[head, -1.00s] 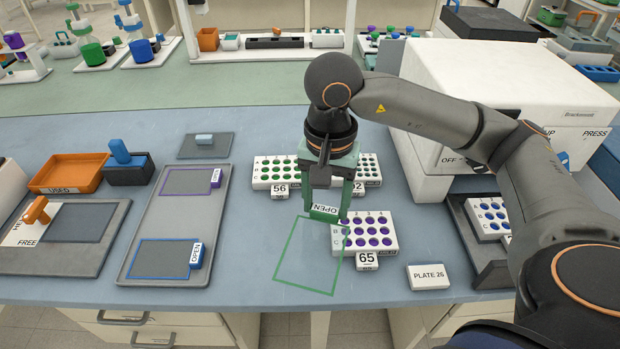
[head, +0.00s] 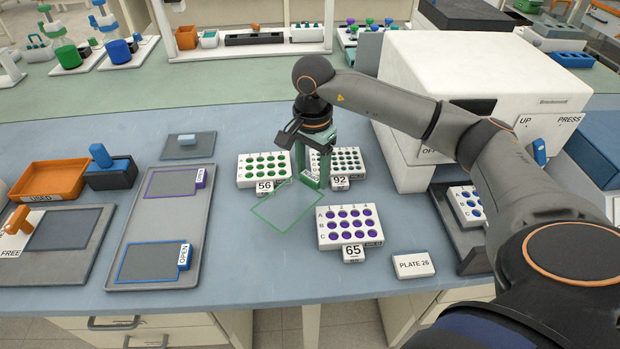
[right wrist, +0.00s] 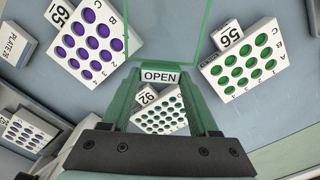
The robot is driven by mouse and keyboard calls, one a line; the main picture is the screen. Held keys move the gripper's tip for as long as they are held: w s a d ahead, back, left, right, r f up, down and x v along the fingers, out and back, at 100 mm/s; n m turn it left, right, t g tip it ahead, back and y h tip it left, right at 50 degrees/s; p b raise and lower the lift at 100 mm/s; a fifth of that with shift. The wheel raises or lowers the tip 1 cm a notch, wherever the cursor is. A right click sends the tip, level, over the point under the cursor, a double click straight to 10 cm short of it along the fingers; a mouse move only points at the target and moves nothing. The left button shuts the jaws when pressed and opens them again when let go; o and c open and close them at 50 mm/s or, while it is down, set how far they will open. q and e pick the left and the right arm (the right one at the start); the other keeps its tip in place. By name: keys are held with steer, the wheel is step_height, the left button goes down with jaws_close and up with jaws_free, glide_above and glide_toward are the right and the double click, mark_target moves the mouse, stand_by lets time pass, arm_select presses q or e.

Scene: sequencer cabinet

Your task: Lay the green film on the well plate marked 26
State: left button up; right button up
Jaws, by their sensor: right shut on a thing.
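My right gripper (head: 313,175) is shut on the OPEN tab of the green film (head: 287,207), a clear sheet with a green outline. The film hangs out toward the front, left of plate 65 and in front of plates 56 and 92. The right wrist view shows its tab (right wrist: 160,76) between the fingers. A white well plate with blue wells (head: 468,206) sits at the right by the press; its number is not readable. A card reading PLATE 26 (head: 413,265) lies at the front. My left gripper is not in view.
Plate 56 (head: 263,168) has green wells, plate 92 (head: 336,162) dark green, plate 65 (head: 349,226) purple. The white press (head: 480,85) stands at right. A grey tray (head: 150,225) with purple and blue films and an orange USED bin (head: 47,182) are left.

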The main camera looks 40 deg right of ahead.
steer(key=w+f, duration=0.1)
steer(key=w+d+f, duration=0.1)
steer(key=shift+f, duration=0.3)
step_height(320, 180, down, 3)
steer(key=shift+f+p, duration=0.1)
steer(key=shift+p, duration=0.45)
steer(key=shift+f, duration=0.2)
steer(key=o, duration=1.3)
steer(key=shift+r, duration=0.15)
